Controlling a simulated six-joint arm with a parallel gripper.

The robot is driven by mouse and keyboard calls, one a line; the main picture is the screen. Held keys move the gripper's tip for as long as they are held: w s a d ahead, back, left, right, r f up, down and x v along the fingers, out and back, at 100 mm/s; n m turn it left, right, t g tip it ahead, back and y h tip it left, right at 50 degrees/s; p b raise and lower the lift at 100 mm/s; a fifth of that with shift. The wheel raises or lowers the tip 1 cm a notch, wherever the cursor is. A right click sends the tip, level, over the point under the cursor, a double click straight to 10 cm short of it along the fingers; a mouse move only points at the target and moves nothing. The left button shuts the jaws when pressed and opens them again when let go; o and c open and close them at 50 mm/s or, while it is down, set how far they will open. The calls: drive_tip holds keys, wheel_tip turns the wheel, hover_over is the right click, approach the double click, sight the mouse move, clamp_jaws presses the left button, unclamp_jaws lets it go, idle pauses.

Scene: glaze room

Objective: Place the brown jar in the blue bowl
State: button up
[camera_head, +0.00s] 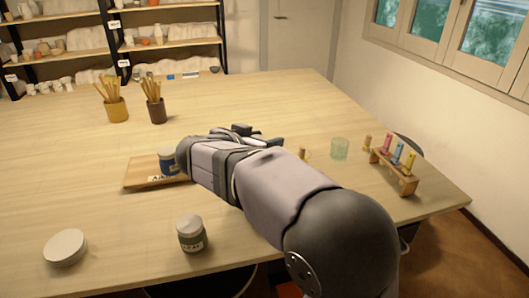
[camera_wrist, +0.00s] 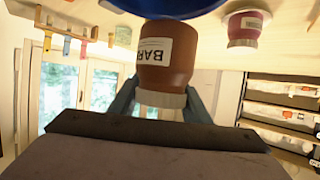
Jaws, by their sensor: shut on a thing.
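The brown jar (camera_wrist: 168,55), with a white label and a pale lid, fills the middle of the wrist view, which is upside down. My gripper (camera_wrist: 160,100) is shut on it near the lid, one finger on each side. The jar looks upright in the room. The blue bowl (camera_wrist: 150,7) shows only in part at the top edge, at the jar's base; I cannot tell if they touch. In the head view my gripper (camera_head: 265,140) is mostly behind my arm, and the jar and bowl are hidden there.
A wooden board (camera_head: 140,174) with a blue-labelled jar (camera_head: 168,161) lies left of my arm. A green-labelled jar (camera_head: 191,234) and a white disc (camera_head: 65,247) stand nearer. A glass (camera_head: 340,148) and a rack (camera_head: 398,175) are right. The far table is mostly clear.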

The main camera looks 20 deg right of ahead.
drive_tip(key=shift+f, duration=1.9)
drive_tip(key=shift+f+b, duration=0.6)
drive_tip(key=shift+b, duration=0.45)
drive_tip(key=o, duration=1.2)
drive_tip(key=shift+o, duration=0.2)
drive_tip(key=shift+r, duration=0.1)
